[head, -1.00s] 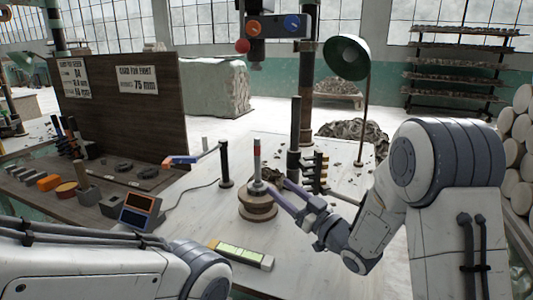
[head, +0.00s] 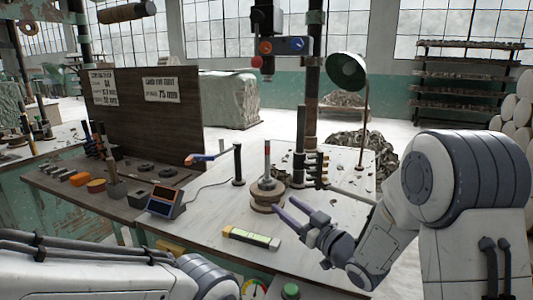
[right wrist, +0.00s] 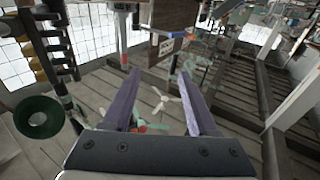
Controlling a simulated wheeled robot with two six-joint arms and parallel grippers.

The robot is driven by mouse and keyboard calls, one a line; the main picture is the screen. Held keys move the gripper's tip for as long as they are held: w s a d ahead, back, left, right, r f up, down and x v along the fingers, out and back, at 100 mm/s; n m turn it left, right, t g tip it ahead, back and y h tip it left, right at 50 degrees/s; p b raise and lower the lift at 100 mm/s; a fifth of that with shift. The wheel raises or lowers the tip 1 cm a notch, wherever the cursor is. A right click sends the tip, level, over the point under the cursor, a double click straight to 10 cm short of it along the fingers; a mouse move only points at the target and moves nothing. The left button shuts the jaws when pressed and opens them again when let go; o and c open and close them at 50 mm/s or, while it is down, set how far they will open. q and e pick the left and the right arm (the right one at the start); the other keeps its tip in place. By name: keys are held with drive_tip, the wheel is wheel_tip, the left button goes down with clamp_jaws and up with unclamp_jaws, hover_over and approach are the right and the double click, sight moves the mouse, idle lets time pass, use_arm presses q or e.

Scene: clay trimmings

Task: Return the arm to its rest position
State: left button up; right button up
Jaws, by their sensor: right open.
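My right gripper (head: 285,206) is open and empty, above the front part of the white worktable (head: 225,205). It is in front of and to the right of a round brown stand (head: 267,198) with an upright grey, red-tipped spindle (head: 267,160), and looks apart from it. In the right wrist view the two purple fingers of this gripper (right wrist: 160,92) are spread wide with nothing held between them. My left arm crosses the lower left of the head view; its gripper is out of the picture.
A yellow-green level-like tool (head: 251,237) lies near the table's front. A small display box (head: 165,201) stands left of it. A dark post with several pegs (head: 300,150) and a green lamp (head: 346,70) stand behind. A dark board (head: 140,120) rises at left.

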drive_tip(key=s+a+f+g+h, duration=0.1)
drive_tip(key=a+f+g+h, duration=0.1)
drive_tip(key=h, duration=0.1)
drive_tip(key=s+a+f+g+h, duration=0.1)
drive_tip(key=f, duration=0.1)
drive_tip(key=shift+s+m, duration=0.3)
drive_tip(key=shift+s, duration=0.05)
drive_tip(key=s+f+g+h, duration=0.1)
drive_tip(key=s, duration=0.2)
drive_tip(key=s+f+g+h, duration=0.1)
drive_tip(key=s, duration=0.2)
drive_tip(key=s+f+g+h, duration=0.1)
drive_tip(key=s, duration=0.2)
drive_tip(key=shift+a+f+m+g+h, duration=0.25)
drive_tip(key=shift+f+m+g+h, duration=0.05)
drive_tip(key=shift+g, duration=0.1)
drive_tip(key=s+d+f+g+h, duration=0.1)
drive_tip(key=s+g, duration=0.3)
drive_tip(key=s, duration=0.7)
drive_tip(key=s+d+f+g+h, duration=0.15)
drive_tip(key=s+g, duration=0.25)
drive_tip(key=s, duration=0.7)
wheel_tip(320, 180, up, 19)
drive_tip(key=s+p, duration=0.1)
drive_tip(key=p, duration=1.7)
drive_tip(key=shift+s+n+p, duration=0.2)
drive_tip(key=shift+n+p, duration=0.1)
drive_tip(key=shift+n, duration=0.1)
drive_tip(key=shift+d, duration=0.1)
